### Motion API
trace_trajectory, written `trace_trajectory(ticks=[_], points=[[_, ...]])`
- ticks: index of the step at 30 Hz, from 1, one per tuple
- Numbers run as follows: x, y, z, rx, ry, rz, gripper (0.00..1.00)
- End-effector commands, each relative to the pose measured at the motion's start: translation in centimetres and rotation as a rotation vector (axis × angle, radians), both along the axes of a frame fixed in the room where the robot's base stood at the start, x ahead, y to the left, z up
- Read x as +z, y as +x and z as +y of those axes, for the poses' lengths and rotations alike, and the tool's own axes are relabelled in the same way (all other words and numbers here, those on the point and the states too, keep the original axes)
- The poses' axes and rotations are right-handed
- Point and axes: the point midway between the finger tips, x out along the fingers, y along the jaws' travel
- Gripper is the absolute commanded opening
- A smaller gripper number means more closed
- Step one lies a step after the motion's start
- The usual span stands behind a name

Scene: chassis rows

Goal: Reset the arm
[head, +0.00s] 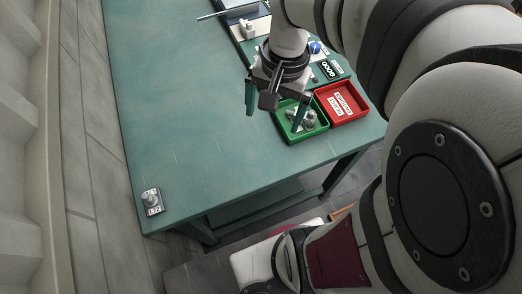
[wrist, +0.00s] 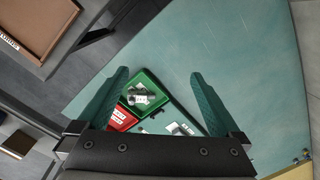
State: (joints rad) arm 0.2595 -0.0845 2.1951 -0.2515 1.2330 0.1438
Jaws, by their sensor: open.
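My gripper (head: 276,105) is open above the green table (head: 180,110), with its two green fingers spread wide. In the wrist view, nothing is between the fingertips (wrist: 158,76). In the head view, one finger overlaps the green tray (head: 306,135), which holds several grey metal parts (head: 308,119). The green tray also shows beyond the fingers in the wrist view (wrist: 150,78). My arm comes in from the upper right and hides part of the table's far end.
A red tray (head: 351,118) with a white label adjoins the green tray. A dark board with small parts (head: 328,69) lies behind them. A small piece labelled L72 (head: 151,204) sits at the near left table corner. The left and middle tabletop is mostly clear.

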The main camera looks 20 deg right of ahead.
Motion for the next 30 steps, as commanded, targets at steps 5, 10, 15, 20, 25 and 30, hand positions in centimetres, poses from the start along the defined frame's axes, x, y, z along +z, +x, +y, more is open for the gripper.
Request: trace_trajectory(ticks=[5, 10, 15, 20, 25, 30], points=[[0.5, -9.8, 7.2, 0.247, 0.063, -0.013, 1.0], [-0.1, -12.6, 8.4, 0.311, 0.084, -0.009, 1.0], [-0.1, -12.5, 8.4, 0.308, 0.083, -0.01, 1.0], [-0.1, -12.4, 8.4, 0.307, 0.083, -0.01, 1.0], [-0.1, -12.4, 8.4, 0.307, 0.083, -0.01, 1.0], [-0.1, -12.4, 8.4, 0.307, 0.083, -0.01, 1.0]])
